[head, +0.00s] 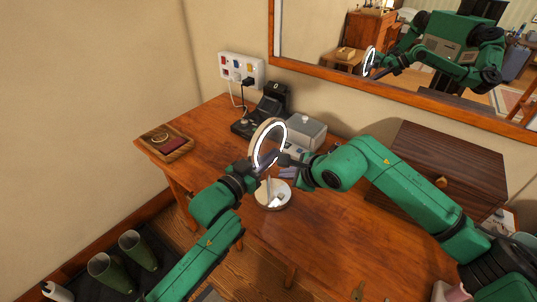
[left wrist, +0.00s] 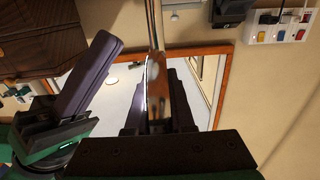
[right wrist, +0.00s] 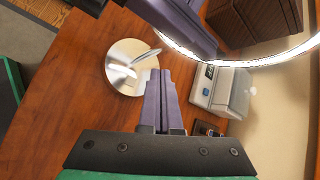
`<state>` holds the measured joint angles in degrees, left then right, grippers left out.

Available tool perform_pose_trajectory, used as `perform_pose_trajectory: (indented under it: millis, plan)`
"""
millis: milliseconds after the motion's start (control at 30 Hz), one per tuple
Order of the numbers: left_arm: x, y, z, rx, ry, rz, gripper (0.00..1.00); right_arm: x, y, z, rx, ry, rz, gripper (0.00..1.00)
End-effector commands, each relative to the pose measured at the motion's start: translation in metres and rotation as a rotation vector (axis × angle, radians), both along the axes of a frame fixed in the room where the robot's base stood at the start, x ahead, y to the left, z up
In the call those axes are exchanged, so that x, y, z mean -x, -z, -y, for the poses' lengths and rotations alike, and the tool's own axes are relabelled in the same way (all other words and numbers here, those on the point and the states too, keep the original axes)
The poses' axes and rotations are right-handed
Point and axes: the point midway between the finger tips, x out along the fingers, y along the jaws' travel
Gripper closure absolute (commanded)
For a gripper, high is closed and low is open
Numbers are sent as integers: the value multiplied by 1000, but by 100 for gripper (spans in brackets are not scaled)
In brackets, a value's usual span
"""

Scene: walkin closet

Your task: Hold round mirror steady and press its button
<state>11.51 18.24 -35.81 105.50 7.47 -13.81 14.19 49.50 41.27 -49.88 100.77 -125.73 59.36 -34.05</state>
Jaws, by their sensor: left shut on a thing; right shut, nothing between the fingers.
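The round mirror (head: 269,143) stands on the wooden desk, with its rim glowing white and a round silver base (head: 272,197) below. My left gripper (head: 256,169) is shut on the mirror's rim at its lower left; the left wrist view shows the mirror (left wrist: 157,85) edge-on between the fingers (left wrist: 156,75). My right gripper (head: 285,160) is shut and empty beside the mirror's lower right. In the right wrist view its closed fingers (right wrist: 160,85) point past the base (right wrist: 131,68), below the lit rim (right wrist: 245,63). I cannot make out the button.
A grey box-shaped device (head: 305,132) and a black phone-like device (head: 265,108) stand behind the mirror. A wooden tray (head: 165,143) lies at the left, a dark wooden box (head: 435,170) at the right. A framed wall mirror (head: 400,95) hangs behind. The desk front is clear.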

Motion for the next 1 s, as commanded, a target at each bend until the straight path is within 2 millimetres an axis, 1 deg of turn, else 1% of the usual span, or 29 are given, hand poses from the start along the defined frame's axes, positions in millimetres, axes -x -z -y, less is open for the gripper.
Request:
perform_pose_trajectory:
  millis: [233,267,300,333,633,733,867,1000]
  plan:
    - [0,2,0,-2,0,-4,100,0,0,0,0,0,0,100]
    - [0,2,0,-2,0,-4,67,0,0,0,0,0,0,100]
    - [0,2,0,-2,0,-4,52,0,0,0,0,0,0,100]
    - [0,2,0,-1,0,-3,44,0,0,0,0,0,0,100]
    - [1,1,-1,-1,0,-1,44,0,0,0,0,0,0,100]
    - [8,2,-6,-1,-1,-3,44,0,0,0,0,0,0,100]
    - [31,3,-22,-2,0,-5,44,0,0,0,0,0,0,100]
    - [64,4,-46,-3,0,-8,44,0,0,0,0,0,0,100]
